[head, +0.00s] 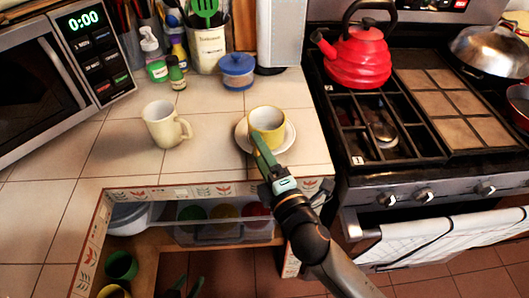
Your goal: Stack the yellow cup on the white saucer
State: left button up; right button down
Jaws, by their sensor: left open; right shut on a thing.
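The yellow cup (267,125) is upright over the white saucer (287,141), near the front edge of the tiled counter. The saucer's rim shows around the cup's base; I cannot tell whether the cup rests on it or is just above. My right gripper (259,149) reaches in from the lower right and is shut on the yellow cup at its near side, hiding the handle area. My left gripper (186,288) shows only its green fingertips at the bottom edge, open and empty, below counter height.
A cream mug (160,124) stands left of the saucer. A blue-lidded jar (238,72), bottles (176,73) and a utensil crock (208,48) stand behind. A stove with a red kettle (357,57) is at right, a microwave (60,65) at left. The front-left counter is clear.

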jog(key=shift+s+r, duration=0.1)
jog(key=shift+f, duration=0.45)
jog(key=shift+c, duration=2.1)
grip_release()
